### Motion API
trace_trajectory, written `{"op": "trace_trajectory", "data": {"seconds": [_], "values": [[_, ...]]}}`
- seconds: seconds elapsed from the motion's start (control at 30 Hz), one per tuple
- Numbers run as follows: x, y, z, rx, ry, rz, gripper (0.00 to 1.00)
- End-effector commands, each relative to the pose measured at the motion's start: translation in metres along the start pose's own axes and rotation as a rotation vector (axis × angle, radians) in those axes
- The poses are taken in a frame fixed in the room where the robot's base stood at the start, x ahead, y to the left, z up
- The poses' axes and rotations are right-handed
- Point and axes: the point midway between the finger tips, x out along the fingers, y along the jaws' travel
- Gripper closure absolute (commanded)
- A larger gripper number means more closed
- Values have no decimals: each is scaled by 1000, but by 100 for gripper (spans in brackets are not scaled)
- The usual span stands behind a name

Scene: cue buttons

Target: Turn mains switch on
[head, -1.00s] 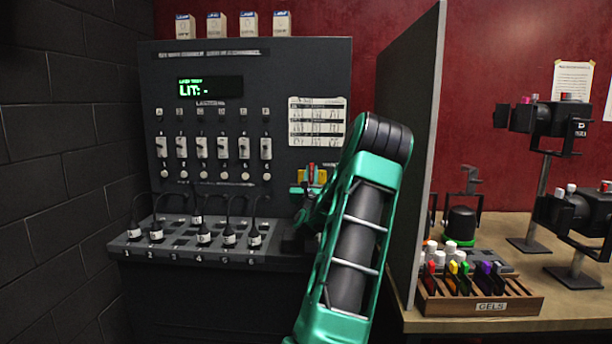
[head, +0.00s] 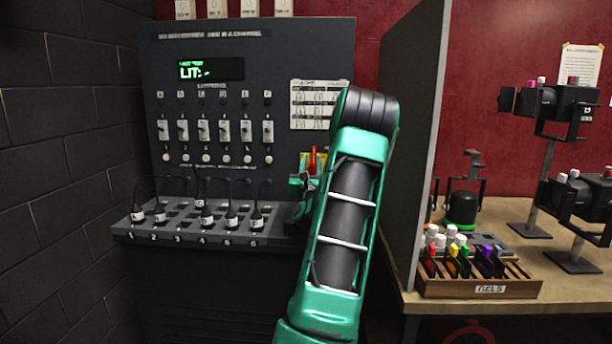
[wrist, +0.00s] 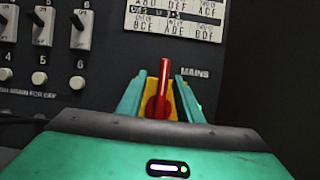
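The lever points upward. My gripper (wrist: 160,98) is open, with one teal finger on each side of the lever. Gaps show between the fingers and the lever, so it does not look gripped. In the head view the red lever (head: 313,160) shows just left of my arm, and my gripper (head: 303,190) is just below it, partly hidden by the arm.
The dark panel (head: 225,105) carries a display (head: 211,69) reading "LIT: -", several white switches and a printed chart (head: 313,105). Plugs with cables stand on the ledge below. A grey partition (head: 410,150) rises close on the right. Beyond it, a bench holds lamps and a gels rack (head: 480,287).

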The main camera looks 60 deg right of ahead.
Motion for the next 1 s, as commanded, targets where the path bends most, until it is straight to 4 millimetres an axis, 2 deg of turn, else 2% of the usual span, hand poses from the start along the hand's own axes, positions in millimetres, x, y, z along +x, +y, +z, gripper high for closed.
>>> {"op": "trace_trajectory", "data": {"seconds": [0.17, 1.0], "values": [[-16, 2, 2, 0, -1, 0, 67], [-58, 6, -1, 1, 3, 0, 67]]}}
